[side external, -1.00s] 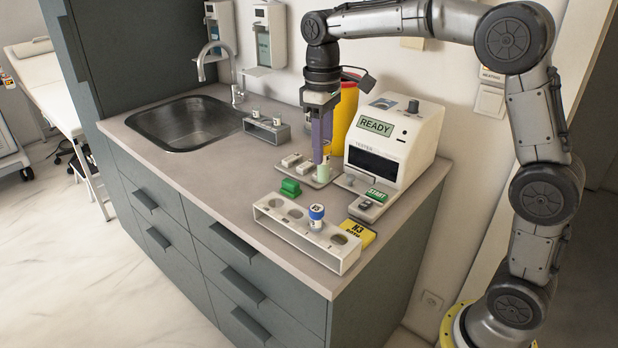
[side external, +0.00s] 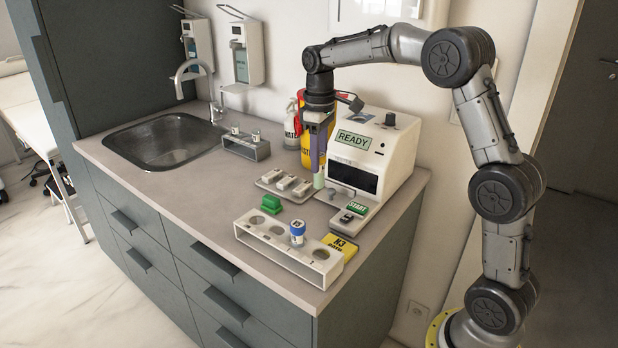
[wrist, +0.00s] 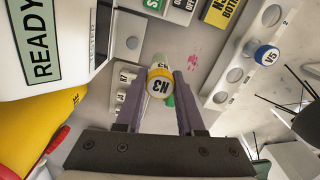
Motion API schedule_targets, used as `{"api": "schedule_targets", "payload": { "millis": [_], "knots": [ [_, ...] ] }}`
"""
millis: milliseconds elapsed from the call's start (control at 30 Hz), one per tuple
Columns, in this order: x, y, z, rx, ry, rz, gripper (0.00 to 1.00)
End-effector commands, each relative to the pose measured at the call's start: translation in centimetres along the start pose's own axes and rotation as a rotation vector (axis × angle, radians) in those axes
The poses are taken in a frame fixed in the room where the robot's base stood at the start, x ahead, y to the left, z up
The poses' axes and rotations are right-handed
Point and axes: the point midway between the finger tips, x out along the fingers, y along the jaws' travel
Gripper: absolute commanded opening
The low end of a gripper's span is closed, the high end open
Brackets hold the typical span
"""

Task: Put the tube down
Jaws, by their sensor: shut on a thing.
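My gripper (side external: 318,168) points down with purple fingers and is shut on a tube. In the wrist view the tube (wrist: 159,82) shows a yellow-rimmed cap marked N3 between my fingers (wrist: 160,102). In the side view its pale green lower part (side external: 319,181) shows below my fingers, in front of the white tester and by the right end of a small grey tray (side external: 266,187). I cannot tell whether the tube touches anything below. A white rack (side external: 290,262) with round holes stands nearer the front edge and holds a blue-capped tube (side external: 298,232) marked V5.
The white tester (side external: 395,150) reads READY. A green START button (side external: 357,207) and a yellow N3 label (side external: 340,246) are beside the rack. A green block (side external: 272,204) is behind the rack. Yellow container (side external: 309,150) and sink (side external: 165,140) lie behind and left.

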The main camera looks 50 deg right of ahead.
Motion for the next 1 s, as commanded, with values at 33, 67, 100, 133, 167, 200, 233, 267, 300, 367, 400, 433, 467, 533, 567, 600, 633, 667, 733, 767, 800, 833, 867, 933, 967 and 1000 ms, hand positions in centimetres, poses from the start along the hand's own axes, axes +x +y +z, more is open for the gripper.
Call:
{"api": "schedule_targets", "payload": {
  "millis": [33, 67, 100, 133, 167, 200, 233, 267, 300, 367, 400, 433, 467, 533, 567, 600, 633, 667, 733, 767, 800, 833, 867, 933, 967, 1000],
  "knots": [
    [0.9, 0.3, -0.7, 0.000, -0.001, -0.001, 0.00],
    [1.3, 0.5, -1.0, 0.000, -0.001, 0.000, 0.00],
    [1.8, 0.7, -1.4, 0.000, 0.000, 0.000, 0.00],
    [2.1, 0.8, -1.6, 0.000, 0.000, 0.000, 0.00],
    [2.4, 0.9, -1.8, 0.000, 0.001, 0.001, 0.00],
    [2.6, 1.0, -2.0, 0.000, 0.002, 0.001, 0.00],
    [2.8, 1.0, -2.1, 0.000, 0.002, 0.001, 0.00],
    [2.9, 1.1, -2.2, 0.000, 0.002, 0.001, 0.00],
    [3.0, 1.1, -2.4, 0.000, 0.002, 0.001, 0.00],
    [3.5, 1.3, -2.7, 0.000, 0.001, 0.001, 0.00],
    [4.0, 1.5, -3.0, 0.000, 0.000, 0.000, 0.00],
    [4.4, 1.5, -3.2, 0.000, -0.001, 0.000, 0.00],
    [4.9, 1.5, -3.0, 0.000, -0.001, -0.001, 0.00],
    [5.9, 1.4, -3.0, 0.000, -0.001, 0.000, 0.00],
    [6.2, 1.5, -3.0, 0.000, -0.001, 0.000, 0.00],
    [6.6, 1.5, -3.0, 0.000, 0.001, 0.000, 0.00],
    [6.8, 1.5, -3.0, 0.000, 0.001, 0.001, 0.00],
    [6.9, 1.5, -3.0, 0.000, 0.001, 0.001, 0.00],
    [7.0, 1.5, -3.0, 0.000, 0.002, 0.001, 0.00],
    [7.0, 1.5, -3.0, 0.000, 0.003, 0.001, 0.00],
    [7.0, 1.5, -3.0, 0.000, 0.002, 0.001, 0.00],
    [7.0, 1.5, -3.0, 0.000, 0.002, 0.001, 0.00],
    [7.0, 1.5, -3.0, 0.000, 0.002, 0.001, 0.00],
    [7.0, 1.5, -3.0, 0.000, 0.002, 0.001, 0.00],
    [7.0, 1.5, -3.0, 0.000, 0.002, 0.001, 0.00],
    [7.1, 1.5, -3.0, 0.000, 0.002, 0.001, 0.00]
  ]
}}
